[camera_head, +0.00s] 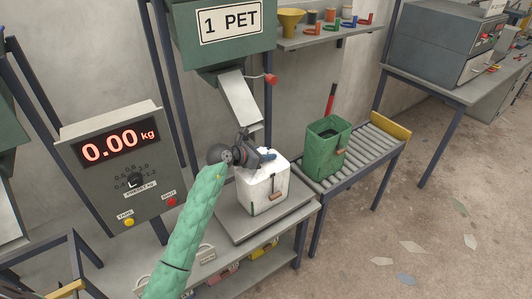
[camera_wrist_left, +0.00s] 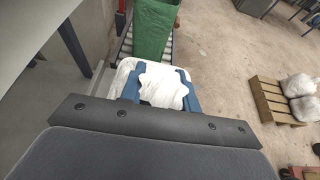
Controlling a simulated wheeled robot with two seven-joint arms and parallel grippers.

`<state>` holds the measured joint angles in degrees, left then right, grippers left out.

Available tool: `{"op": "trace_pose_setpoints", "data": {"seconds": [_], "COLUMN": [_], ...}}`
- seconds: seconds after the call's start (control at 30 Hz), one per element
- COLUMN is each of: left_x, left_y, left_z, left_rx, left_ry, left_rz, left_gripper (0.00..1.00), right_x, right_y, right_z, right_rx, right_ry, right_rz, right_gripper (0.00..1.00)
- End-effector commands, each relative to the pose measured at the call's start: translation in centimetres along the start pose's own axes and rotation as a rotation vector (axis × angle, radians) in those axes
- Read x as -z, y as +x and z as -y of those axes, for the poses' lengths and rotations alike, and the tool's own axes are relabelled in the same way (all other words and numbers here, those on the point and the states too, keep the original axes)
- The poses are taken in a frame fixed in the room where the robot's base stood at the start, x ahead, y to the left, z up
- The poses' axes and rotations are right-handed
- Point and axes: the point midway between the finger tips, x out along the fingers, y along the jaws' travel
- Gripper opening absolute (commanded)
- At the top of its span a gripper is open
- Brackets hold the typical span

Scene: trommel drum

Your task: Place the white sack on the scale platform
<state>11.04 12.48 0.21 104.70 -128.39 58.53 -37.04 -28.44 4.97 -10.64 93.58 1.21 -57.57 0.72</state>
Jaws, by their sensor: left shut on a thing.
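The white sack (camera_head: 262,192) is upright over the grey scale platform (camera_head: 232,224), under the chute. I cannot tell whether its base touches the platform. The scale display (camera_head: 118,145) reads 0.00 kg. My left gripper (camera_head: 266,157) is at the sack's top, shut on it. In the left wrist view, the sack's bunched white top (camera_wrist_left: 163,86) sits between the blue fingers of my left gripper (camera_wrist_left: 160,92). The sack's lower body is mostly hidden there. My right gripper is not in view.
A green sack (camera_head: 325,152) stands on the roller conveyor (camera_head: 372,150), right of the platform. The green hopper's metal chute (camera_head: 240,102) hangs just above my gripper. White sacks (camera_wrist_left: 301,97) rest on a wooden pallet (camera_wrist_left: 270,99). The floor at right is mostly clear.

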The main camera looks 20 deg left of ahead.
Motion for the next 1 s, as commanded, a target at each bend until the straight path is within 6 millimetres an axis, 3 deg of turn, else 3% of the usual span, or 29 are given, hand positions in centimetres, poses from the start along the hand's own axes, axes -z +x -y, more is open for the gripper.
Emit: {"op": "trace_pose_setpoints", "data": {"seconds": [0.27,0.3,0.4,0.73,0.83,1.0], "left_x": [0.0,0.1,0.1,-0.1,-0.1,-0.1], "left_y": [0.0,0.1,0.1,0.0,-1.1,-3.8], "left_z": [0.0,0.0,0.0,0.0,0.0,0.0], "left_rx": [-0.001,0.0,0.0,0.0,-0.002,-0.001], "left_ry": [0.002,0.0,0.0,0.0,0.002,0.002], "left_rz": [0.003,0.0,0.0,0.001,-0.002,-0.002], "left_gripper": [0.0,0.4,0.54,0.54,0.54,0.54], "right_x": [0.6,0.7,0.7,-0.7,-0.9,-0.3], "right_y": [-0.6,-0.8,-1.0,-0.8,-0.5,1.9], "right_z": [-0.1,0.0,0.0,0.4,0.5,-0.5], "right_rx": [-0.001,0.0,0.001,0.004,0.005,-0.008], "right_ry": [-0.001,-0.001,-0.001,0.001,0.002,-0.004], "right_rz": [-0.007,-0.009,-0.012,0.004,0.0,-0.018], "right_gripper": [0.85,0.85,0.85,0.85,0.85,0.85]}}
